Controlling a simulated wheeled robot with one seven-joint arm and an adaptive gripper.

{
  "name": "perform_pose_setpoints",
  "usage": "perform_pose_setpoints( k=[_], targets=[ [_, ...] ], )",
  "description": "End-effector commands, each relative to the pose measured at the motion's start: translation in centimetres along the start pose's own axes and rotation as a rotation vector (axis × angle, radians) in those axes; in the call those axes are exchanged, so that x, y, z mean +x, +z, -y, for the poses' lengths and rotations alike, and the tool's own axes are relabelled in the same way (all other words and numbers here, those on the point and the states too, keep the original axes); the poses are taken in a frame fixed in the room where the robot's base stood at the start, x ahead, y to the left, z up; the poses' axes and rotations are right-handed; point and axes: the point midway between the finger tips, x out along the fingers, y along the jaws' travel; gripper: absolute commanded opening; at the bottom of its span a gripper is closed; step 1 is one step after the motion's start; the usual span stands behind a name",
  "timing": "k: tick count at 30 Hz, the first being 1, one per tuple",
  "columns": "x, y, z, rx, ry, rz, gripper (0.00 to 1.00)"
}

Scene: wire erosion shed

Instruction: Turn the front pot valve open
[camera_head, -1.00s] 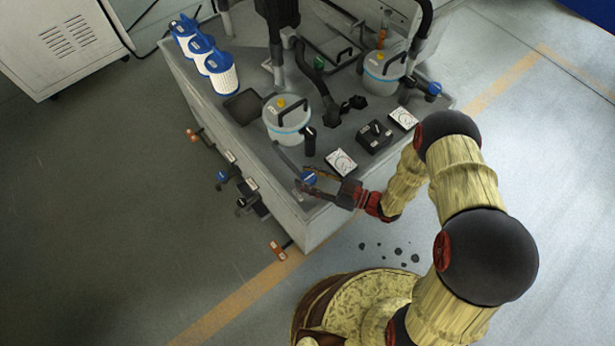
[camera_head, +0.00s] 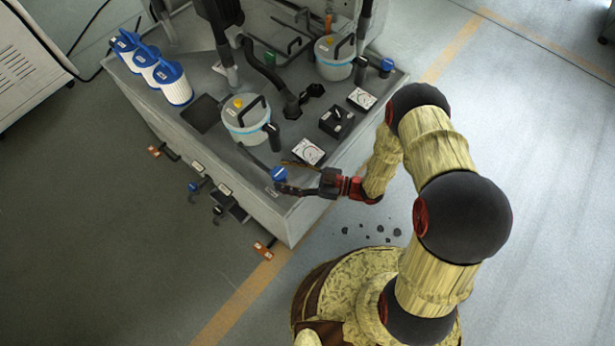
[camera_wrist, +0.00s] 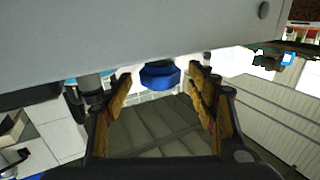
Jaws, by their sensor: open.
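The front pot (camera_head: 245,120) is a pale cylinder with a blue band, a yellow button and a black handle, standing on the grey tank top. Its valve seems to be the blue knob (camera_head: 279,174) near the tank's front edge. My gripper (camera_head: 287,188) is beside this knob, low over the front edge. In the wrist view the blue knob (camera_wrist: 160,74) shows between the open fingers of my gripper (camera_wrist: 159,84). I cannot tell whether a finger touches it. The valve body under the knob is largely hidden.
The rear pot (camera_head: 334,58) has its own blue-capped valve (camera_head: 387,65). Gauges (camera_head: 307,151) and a black box (camera_head: 336,121) stand right of the front pot. Several blue-capped filters (camera_head: 174,83) stand at the left. Small fittings (camera_head: 220,205) jut from the tank's front side.

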Motion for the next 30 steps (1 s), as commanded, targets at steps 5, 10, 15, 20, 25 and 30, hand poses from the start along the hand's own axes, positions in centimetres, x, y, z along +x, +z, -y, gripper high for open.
perform_pose_setpoints(
  k=[5, 10, 15, 20, 25, 30],
  targets=[
    [-3.2, 0.0, -0.2, 0.000, 0.006, 0.000, 0.57],
    [-5.9, 0.0, -0.2, 0.000, 0.006, 0.000, 0.57],
    [-8.0, 0.0, -0.1, 0.000, 0.004, 0.000, 0.57],
    [-9.0, 0.0, -0.1, 0.000, 0.002, 0.000, 0.57],
    [-9.2, 0.0, 0.0, 0.000, 0.000, 0.000, 0.57],
    [-9.2, 0.0, 0.0, 0.000, 0.000, 0.000, 0.57]
  ],
)
